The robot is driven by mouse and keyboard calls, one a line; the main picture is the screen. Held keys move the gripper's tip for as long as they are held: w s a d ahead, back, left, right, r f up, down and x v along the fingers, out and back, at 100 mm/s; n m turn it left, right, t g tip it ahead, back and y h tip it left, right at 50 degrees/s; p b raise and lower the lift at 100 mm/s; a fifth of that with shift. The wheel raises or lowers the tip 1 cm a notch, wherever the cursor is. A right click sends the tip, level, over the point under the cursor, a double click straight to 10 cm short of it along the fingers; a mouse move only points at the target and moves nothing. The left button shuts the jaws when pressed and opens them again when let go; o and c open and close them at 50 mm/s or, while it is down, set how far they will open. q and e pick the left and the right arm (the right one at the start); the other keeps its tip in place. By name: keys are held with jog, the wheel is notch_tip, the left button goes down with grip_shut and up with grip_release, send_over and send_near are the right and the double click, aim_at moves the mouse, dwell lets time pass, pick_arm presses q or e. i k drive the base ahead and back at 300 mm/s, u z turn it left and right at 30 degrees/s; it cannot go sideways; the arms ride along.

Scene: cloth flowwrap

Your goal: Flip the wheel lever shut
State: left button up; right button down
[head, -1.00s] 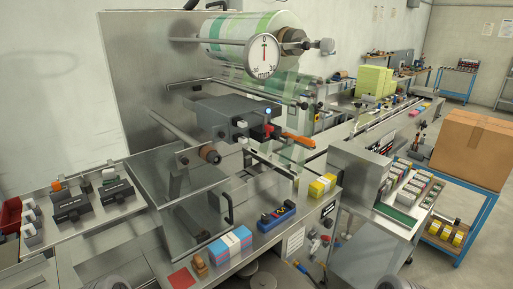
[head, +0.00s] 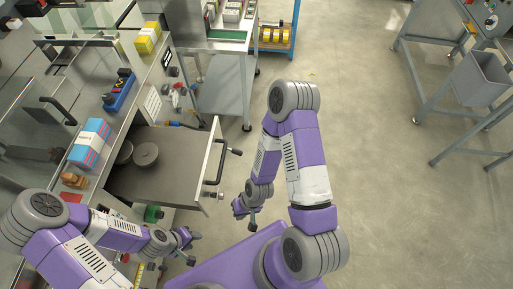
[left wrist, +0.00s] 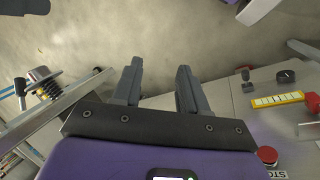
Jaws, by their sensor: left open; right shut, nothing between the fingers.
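I cannot pick out the wheel lever for certain in the current views; the film roll and the machine's upper part are outside the head view. My left gripper (head: 188,245) is at the lower left, in front of the machine's front edge and below the open drawer (head: 165,172). In the left wrist view my left gripper (left wrist: 158,82) is open, with nothing between its fingers and floor behind them. My right gripper (head: 245,212) is shut and empty, right of the drawer handle (head: 216,168) and over the floor.
The drawer sticks out and holds grey discs (head: 145,154). A pink-blue stack (head: 90,143), a blue tool block (head: 119,92) and a yellow pack (head: 148,39) stand on the bench. A red stop button (left wrist: 267,155) is at lower right in the wrist view.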

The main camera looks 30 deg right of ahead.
aim_at(234, 151)
jog(key=z, duration=0.45)
jog(key=k, duration=0.25)
jog(key=z, duration=1.65)
jog(key=i, duration=2.35)
jog(key=u, duration=4.15)
